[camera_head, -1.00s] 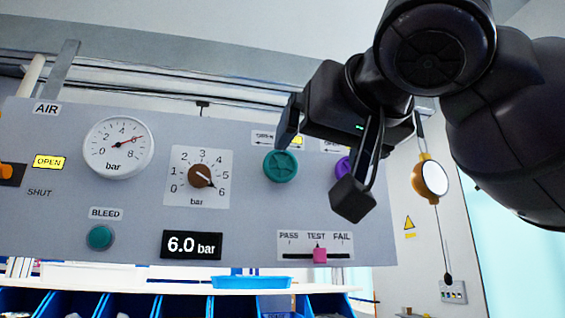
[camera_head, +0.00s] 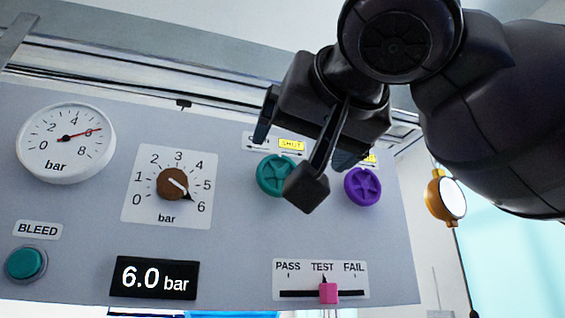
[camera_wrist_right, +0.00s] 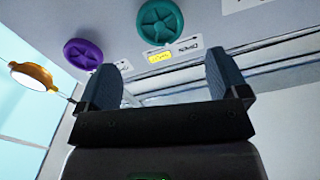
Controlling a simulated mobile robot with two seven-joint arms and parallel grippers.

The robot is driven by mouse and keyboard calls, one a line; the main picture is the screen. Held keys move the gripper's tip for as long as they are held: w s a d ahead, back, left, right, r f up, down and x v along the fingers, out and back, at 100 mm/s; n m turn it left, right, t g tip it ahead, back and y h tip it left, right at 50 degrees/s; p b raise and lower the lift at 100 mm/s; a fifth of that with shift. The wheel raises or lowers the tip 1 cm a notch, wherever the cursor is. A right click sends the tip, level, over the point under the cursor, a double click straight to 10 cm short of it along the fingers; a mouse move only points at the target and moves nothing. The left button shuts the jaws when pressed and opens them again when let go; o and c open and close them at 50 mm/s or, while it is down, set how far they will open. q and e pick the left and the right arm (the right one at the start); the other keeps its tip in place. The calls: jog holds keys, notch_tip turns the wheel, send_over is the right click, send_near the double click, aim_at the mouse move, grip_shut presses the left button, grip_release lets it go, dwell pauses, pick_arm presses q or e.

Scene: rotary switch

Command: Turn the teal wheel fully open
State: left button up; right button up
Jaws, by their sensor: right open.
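The teal wheel (camera_head: 276,175) is mounted on the grey panel, left of a purple wheel (camera_head: 363,187). A label above the teal wheel has a yellow tag reading SHUT (camera_head: 291,144). My right gripper (camera_head: 283,160) is open and empty in front of the panel, and one finger overlaps the teal wheel's right edge in the head view. In the right wrist view the teal wheel (camera_wrist_right: 160,21) lies beyond the fingers (camera_wrist_right: 162,85), apart from them, with the purple wheel (camera_wrist_right: 83,53) to its left. My left gripper is not in view.
The panel (camera_head: 232,235) also carries a round gauge (camera_head: 66,143), a brown knob (camera_head: 172,184) pointing near 6, a display (camera_head: 154,279) reading 6.0 bar, a green BLEED button (camera_head: 26,264) and a pink slider (camera_head: 328,293) at TEST. An orange-rimmed round device (camera_head: 446,198) hangs at right.

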aim_at(280, 173)
jog(key=p+x, duration=0.1)
jog(key=x, duration=0.5)
jog(key=shift+w+p, duration=0.1)
jog(key=shift+p, duration=0.3)
jog(key=shift+w+a, duration=0.2)
jog(key=shift+w, duration=0.4)
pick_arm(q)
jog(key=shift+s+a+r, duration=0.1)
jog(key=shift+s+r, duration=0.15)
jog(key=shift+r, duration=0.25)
pick_arm(e)
jog(key=shift+w+a+f, duration=0.1)
jog(key=shift+w, duration=0.15)
jog(key=shift+c, duration=0.3)
